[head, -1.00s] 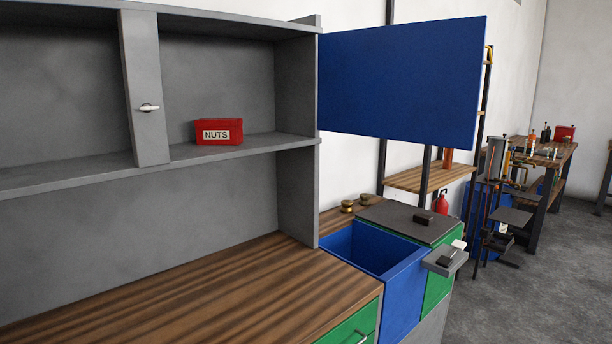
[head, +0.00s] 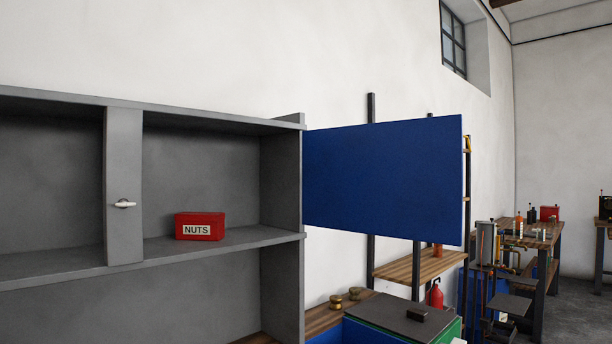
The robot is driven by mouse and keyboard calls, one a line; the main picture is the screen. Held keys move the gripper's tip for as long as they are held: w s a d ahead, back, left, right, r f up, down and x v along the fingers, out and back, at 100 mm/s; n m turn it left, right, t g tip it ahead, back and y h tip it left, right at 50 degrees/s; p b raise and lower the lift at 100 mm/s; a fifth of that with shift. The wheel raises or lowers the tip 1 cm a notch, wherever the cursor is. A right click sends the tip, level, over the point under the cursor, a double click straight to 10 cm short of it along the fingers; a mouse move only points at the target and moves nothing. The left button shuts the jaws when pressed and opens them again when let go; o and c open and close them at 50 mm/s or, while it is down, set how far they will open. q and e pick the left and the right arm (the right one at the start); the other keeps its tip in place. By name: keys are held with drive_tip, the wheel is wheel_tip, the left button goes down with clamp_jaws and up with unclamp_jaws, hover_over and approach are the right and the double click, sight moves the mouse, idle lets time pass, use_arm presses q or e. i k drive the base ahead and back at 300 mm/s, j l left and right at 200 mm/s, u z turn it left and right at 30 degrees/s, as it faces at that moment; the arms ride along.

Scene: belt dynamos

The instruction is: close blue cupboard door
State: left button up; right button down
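The blue cupboard door (head: 385,180) is swung wide open at the right end of the grey cupboard (head: 283,185). It stands out to the right of the cupboard's side wall, with its flat face toward me. The cupboard's right compartment is uncovered and holds a red box labelled NUTS (head: 200,226). A pale latch (head: 125,204) sits on the grey upright left of that compartment. Neither of my grippers shows in the head view.
Below the door are an open blue bin (head: 365,334) and a dark lid (head: 392,315) with a small dark block on it. A wooden shelf rack (head: 415,268) stands behind the door. A workbench (head: 530,240) with tools is farther right, beside bare floor.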

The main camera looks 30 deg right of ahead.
sight(399, 178)
drive_tip(key=i+l+u, duration=0.15)
drive_tip(key=l+u, duration=0.3)
drive_tip(key=l, duration=0.65)
drive_tip(key=l+u, duration=0.5)
drive_tip(key=l, duration=0.6)
drive_tip(key=k+l, duration=0.1)
drive_tip(key=l, duration=1.3)
drive_tip(key=k+l, duration=0.15)
drive_tip(key=l, duration=0.6)
drive_tip(key=k, duration=0.25)
drive_tip(key=l+u, duration=0.05)
